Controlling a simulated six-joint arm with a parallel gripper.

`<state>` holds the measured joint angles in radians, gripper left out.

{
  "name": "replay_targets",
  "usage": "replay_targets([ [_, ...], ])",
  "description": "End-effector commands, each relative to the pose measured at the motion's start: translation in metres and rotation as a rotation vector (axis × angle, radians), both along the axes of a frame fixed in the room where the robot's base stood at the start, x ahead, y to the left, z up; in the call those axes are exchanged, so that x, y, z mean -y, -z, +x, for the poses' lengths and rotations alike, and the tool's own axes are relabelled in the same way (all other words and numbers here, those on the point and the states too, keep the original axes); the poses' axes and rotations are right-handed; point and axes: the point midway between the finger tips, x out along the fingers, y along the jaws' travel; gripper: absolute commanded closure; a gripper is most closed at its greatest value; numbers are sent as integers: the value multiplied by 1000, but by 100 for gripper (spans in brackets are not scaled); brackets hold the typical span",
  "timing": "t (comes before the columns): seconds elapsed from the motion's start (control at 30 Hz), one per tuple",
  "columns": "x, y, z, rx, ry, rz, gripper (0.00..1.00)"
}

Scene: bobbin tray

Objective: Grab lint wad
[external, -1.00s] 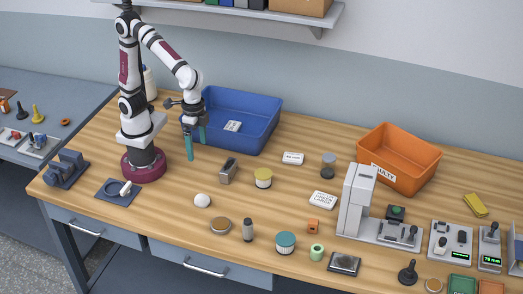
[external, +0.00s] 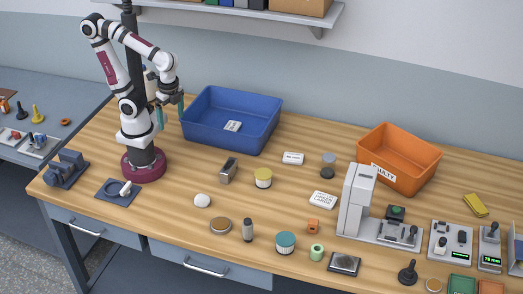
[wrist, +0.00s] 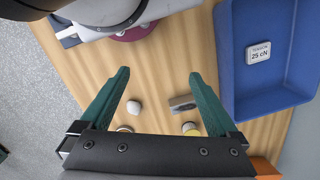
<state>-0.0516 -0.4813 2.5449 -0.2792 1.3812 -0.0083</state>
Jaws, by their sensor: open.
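The lint wad looks to be the small white rounded lump (external: 202,200) on the wooden bench, in front of the blue tray and to the right of my base. In the wrist view it is a white blob (wrist: 133,107) seen between the teal fingers, nearer the left one. My gripper (external: 171,115) is open and empty, raised above the bench beside the blue tray's left end, well behind and above the lump. Its two teal fingers (wrist: 160,75) also show in the wrist view, spread wide. Nothing covers the lump.
The blue tray (external: 196,135) holds a white label block. A metal block (external: 228,170), a yellow-topped jar (external: 263,178), a brown-topped round tin (external: 220,226) and a dark cylinder (external: 247,230) stand around the lump. An orange bin (external: 425,170) stands farther right.

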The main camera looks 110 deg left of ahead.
Motion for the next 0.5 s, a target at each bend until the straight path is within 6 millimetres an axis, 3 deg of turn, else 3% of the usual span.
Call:
replay_targets([
  [0.13, 17, 34, 7, -263, -538, -248, 4],
  [0.23, 22, 62, 29, -453, -1027, -471, 4],
  [0.4, -1, 113, 72, -725, -1763, -817, 4],
  [0.5, -18, 136, 84, -824, -2017, -944, 4],
])
